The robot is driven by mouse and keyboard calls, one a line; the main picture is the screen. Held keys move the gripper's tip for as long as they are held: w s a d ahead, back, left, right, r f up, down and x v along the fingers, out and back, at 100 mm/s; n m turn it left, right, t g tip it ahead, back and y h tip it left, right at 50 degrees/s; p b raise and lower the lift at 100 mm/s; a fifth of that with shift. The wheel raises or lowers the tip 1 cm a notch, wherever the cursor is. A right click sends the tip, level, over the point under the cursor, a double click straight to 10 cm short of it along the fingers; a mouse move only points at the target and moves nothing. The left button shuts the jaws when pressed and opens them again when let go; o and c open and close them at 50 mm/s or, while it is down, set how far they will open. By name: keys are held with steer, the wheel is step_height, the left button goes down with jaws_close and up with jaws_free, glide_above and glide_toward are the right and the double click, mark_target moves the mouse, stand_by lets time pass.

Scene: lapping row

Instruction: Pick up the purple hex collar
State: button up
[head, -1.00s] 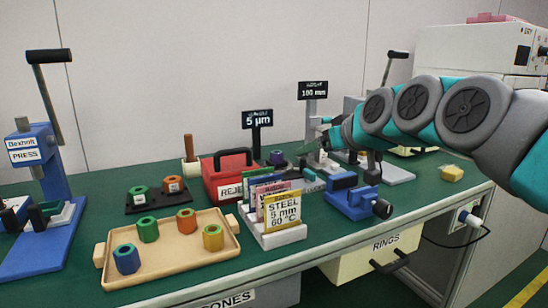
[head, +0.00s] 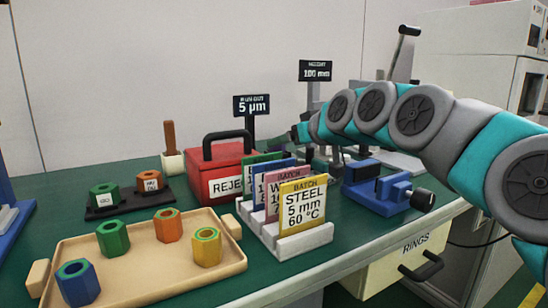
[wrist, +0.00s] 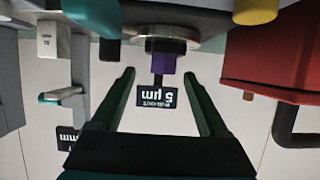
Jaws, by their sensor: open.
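The purple hex collar (wrist: 164,64) shows in the wrist view, upside down, just beneath a round grey metal part in the picture. In that view it appears between the two dark green fingertips of my gripper (wrist: 160,75), which are apart and empty. The gap in depth between fingers and collar cannot be told.
The red reject box (head: 224,186) and the batch card rack (head: 305,240) stand in front. A blue vise (head: 385,192) is to their right. A wooden tray (head: 130,288) with several coloured hex collars lies front left. A 100 mm sign (head: 316,71) stands behind.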

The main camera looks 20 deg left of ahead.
steer(key=shift+x, duration=3.85)
steer(key=shift+s+a, duration=0.15)
steer(key=shift+s, duration=0.05)
steer(key=shift+c, duration=0.4)
jaws_close()
